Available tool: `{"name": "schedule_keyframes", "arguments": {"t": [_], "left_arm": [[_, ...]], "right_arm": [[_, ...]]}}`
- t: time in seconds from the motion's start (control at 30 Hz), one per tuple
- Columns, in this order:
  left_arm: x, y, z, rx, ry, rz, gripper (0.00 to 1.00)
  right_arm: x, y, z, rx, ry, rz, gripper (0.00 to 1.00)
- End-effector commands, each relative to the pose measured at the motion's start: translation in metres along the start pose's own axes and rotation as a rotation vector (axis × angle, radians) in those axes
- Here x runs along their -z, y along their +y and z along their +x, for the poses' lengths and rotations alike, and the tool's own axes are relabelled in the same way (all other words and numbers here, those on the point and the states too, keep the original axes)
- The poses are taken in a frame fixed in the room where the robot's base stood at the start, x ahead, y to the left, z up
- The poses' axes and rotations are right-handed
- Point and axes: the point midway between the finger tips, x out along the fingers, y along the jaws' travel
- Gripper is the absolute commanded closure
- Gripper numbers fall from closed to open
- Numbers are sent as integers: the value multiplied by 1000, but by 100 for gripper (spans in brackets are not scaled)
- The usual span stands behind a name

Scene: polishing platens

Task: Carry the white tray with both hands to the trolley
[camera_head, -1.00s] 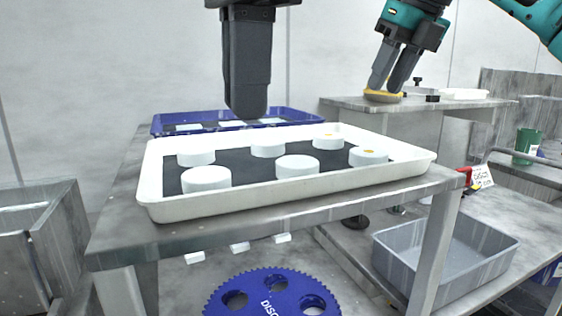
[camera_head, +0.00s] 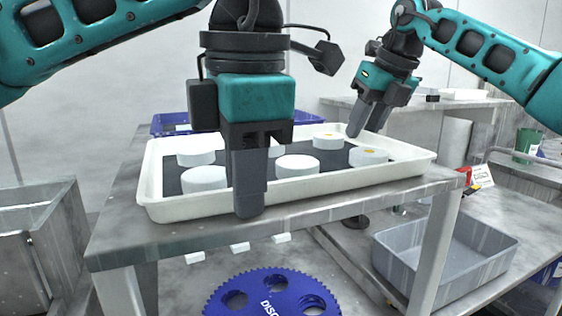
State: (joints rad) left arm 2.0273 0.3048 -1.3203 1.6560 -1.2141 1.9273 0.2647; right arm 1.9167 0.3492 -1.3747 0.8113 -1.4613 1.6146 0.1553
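The white tray (camera_head: 330,186) rests on a grey metal table (camera_head: 180,240). It has a dark liner and several white discs, two with yellow marks on top. My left gripper (camera_head: 248,212) points down across the tray's near long side, its fingers overlapping the rim in the picture. The fingers line up one behind the other, so I cannot see their gap or whether they touch the rim. My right gripper (camera_head: 364,133) points down by the tray's far rim, fingers apart, with no visible hold. I cannot pick out the trolley with certainty.
A blue tray (camera_head: 168,123) sits behind the white tray. A blue toothed disc (camera_head: 270,292) lies below the table. A grey bin (camera_head: 445,255) stands at lower right, a metal basin (camera_head: 40,240) at left, and a green cup (camera_head: 527,143) at far right.

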Motion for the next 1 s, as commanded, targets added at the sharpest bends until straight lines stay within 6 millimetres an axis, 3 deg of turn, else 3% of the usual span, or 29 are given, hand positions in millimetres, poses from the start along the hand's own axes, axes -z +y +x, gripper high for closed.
{"name": "schedule_keyframes", "arguments": {"t": [0.17, 0.37, 1.0], "left_arm": [[0, 0, 0, 0, 0, 0, 99], [0, 0, 0, 1, 1, 0, 100], [0, 0, 0, 2, 1, 1, 100]], "right_arm": [[0, 0, 0, 0, 0, 0, 82], [0, 0, 0, 0, 0, 0, 100], [-1, 1, -2, -1, -5, -1, 100]]}}
